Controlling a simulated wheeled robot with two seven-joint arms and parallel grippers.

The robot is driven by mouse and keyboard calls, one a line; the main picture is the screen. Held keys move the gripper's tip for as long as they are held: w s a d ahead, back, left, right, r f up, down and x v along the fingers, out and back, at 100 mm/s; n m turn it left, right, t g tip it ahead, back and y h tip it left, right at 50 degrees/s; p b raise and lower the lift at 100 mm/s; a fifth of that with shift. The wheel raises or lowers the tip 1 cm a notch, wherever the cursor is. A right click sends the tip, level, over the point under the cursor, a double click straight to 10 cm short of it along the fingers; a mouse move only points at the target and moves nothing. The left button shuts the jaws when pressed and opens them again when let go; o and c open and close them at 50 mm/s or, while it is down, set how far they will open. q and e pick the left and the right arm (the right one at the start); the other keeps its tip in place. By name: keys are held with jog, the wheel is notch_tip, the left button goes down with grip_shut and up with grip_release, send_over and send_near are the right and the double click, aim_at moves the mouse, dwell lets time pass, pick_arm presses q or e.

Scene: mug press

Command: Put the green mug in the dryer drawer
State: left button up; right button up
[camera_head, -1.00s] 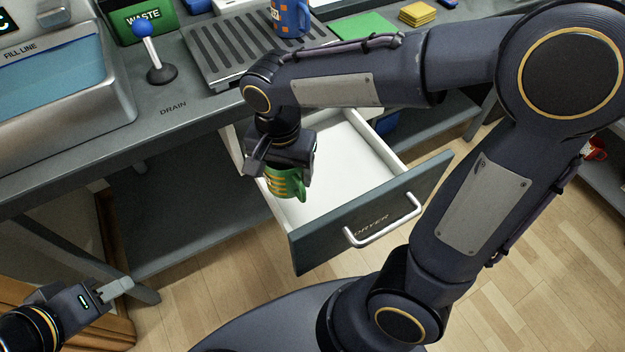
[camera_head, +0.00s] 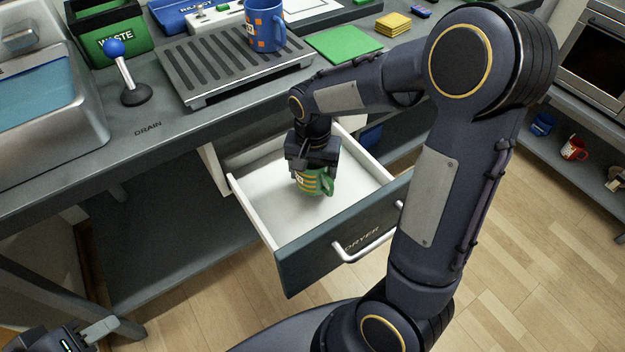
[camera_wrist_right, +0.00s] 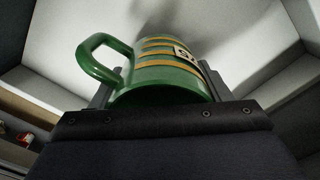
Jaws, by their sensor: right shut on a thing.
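The green mug (camera_head: 315,181) has yellow stripes and a pale label. My right gripper (camera_head: 312,165) is shut on it and holds it inside the open dryer drawer (camera_head: 262,205). In the right wrist view the mug (camera_wrist_right: 160,75) sits between the fingers, with its handle to the left and the white drawer floor beyond. I cannot tell whether the mug touches the floor. The drawer's dark front reads DRYER and has a silver handle (camera_head: 365,247). My left gripper (camera_head: 100,330) is at the bottom left, partly cut off, away from the drawer; its finger gap is unclear.
A blue and orange mug (camera_head: 264,25) stands on the grey drain rack (camera_head: 225,60) above. A blue-knobbed lever (camera_head: 130,80), a green waste bin (camera_head: 115,42) and a green mat (camera_head: 345,44) are on the counter. A red mug (camera_head: 574,148) is on the right shelf.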

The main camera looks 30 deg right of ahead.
aim_at(312, 180)
jog(key=shift+f, duration=1.45)
jog(key=shift+f+b, duration=0.15)
jog(key=shift+b, duration=0.15)
jog(key=o, duration=1.2)
jog(key=shift+r, duration=0.35)
notch_tip(312, 180, up, 12)
jog(key=p, duration=0.3)
jog(key=shift+f, duration=0.15)
